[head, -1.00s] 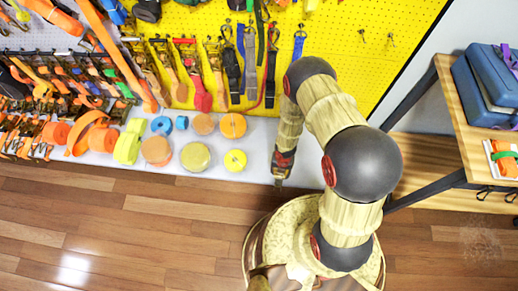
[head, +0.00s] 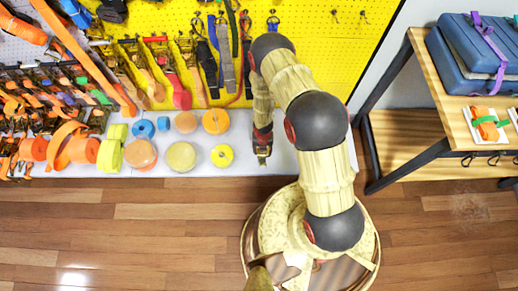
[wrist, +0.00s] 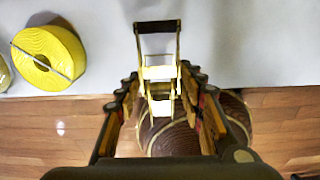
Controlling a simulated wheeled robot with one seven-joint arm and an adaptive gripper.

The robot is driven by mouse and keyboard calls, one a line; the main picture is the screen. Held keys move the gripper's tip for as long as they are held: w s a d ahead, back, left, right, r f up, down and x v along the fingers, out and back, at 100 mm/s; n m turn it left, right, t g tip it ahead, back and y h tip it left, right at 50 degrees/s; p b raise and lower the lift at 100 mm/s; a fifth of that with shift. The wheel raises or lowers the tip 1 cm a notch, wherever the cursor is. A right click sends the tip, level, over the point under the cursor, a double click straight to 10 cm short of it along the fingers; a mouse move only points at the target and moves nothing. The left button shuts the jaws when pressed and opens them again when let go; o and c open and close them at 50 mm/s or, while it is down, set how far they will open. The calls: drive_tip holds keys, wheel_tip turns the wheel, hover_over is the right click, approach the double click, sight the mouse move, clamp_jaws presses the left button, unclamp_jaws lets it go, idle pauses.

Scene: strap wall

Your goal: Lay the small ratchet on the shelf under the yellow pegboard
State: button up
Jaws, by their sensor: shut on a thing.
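The small ratchet (wrist: 160,72), a pale metal frame with a dark handle bar, is held between my gripper's fingers in the wrist view. My gripper (head: 262,147) is shut on it. In the head view the ratchet (head: 262,158) shows small below the fingers, over the front part of the white shelf (head: 240,128). The shelf runs under the yellow pegboard (head: 330,60). In the wrist view the ratchet's far end overlaps the shelf (wrist: 245,50), and its near end overlaps the floor and my base. I cannot tell whether it touches the shelf.
A yellow strap roll (head: 222,155) lies left of my gripper; it also shows in the wrist view (wrist: 48,58). More rolls and orange straps fill the shelf further left. Bare shelf lies around my gripper. A wooden rack (head: 420,120) with blue cases stands right.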

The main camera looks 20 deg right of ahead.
drive_tip(key=shift+w+d+f, duration=0.1)
drive_tip(key=shift+w+f, duration=2.4)
drive_tip(key=shift+f, duration=0.3)
drive_tip(key=shift+w+f, duration=0.1)
drive_tip(key=shift+f, duration=0.05)
drive_tip(key=shift+w+f+b, duration=0.1)
drive_tip(key=shift+f+b, duration=1.1)
drive_tip(key=shift+f, duration=0.45)
drive_tip(key=shift+f, duration=0.1)
drive_tip(key=o, duration=1.3)
drive_tip(key=shift+o, duration=0.2)
